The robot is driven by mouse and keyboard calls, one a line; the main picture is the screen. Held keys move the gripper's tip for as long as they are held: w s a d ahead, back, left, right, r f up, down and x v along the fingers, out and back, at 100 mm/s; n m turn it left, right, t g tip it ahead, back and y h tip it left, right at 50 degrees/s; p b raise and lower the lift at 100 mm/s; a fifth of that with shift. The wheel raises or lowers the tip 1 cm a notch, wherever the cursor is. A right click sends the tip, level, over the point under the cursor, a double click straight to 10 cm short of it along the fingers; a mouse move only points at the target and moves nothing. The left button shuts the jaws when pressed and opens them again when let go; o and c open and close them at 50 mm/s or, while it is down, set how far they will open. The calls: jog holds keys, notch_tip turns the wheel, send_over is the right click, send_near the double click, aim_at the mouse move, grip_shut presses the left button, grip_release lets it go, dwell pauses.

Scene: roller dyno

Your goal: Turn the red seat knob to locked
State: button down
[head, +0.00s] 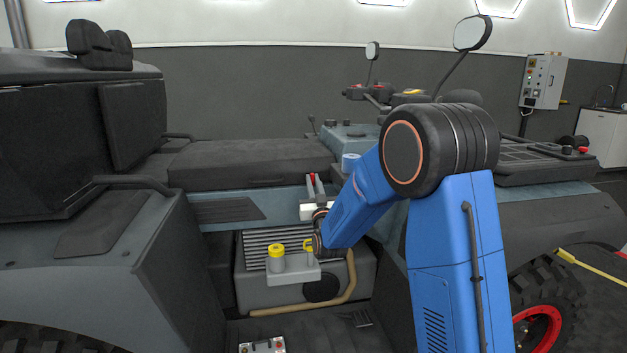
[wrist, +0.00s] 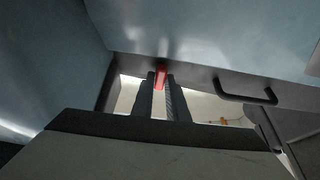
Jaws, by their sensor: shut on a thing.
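The red seat knob (wrist: 160,76) sits between my two gripper fingers in the wrist view, below the seat's edge. The fingers cover part of the knob. I cannot read any lock marking or tell the knob's exact turn angle.
Below my gripper are a grey engine block with yellow caps (head: 276,250) and a tan hose (head: 350,277). A dark handle (wrist: 245,88) sticks out right of the knob in the wrist view. The handlebar and mirrors (head: 472,33) rise behind my arm.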

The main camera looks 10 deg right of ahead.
jog(key=c, duration=2)
grip_release()
jog(key=shift+c, duration=0.2)
jog(key=v, duration=1.7)
jog(key=shift+s, duration=0.25)
jog(key=s+d+f+g, duration=0.2)
jog(key=s+g, duration=0.4)
jog(key=s, duration=0.7)
jog(key=s+d+f+g, duration=0.2)
jog(key=s+g, duration=0.3)
jog(key=s, duration=0.9)
jog(key=s+d+f+g, duration=0.2)
jog(key=s+g, duration=0.4)
jog(key=s, duration=0.7)
jog(key=shift+s+d+g+y, duration=0.25)
jog(key=shift+g+y, duration=0.05)
jog(key=shift+y, duration=0.1)
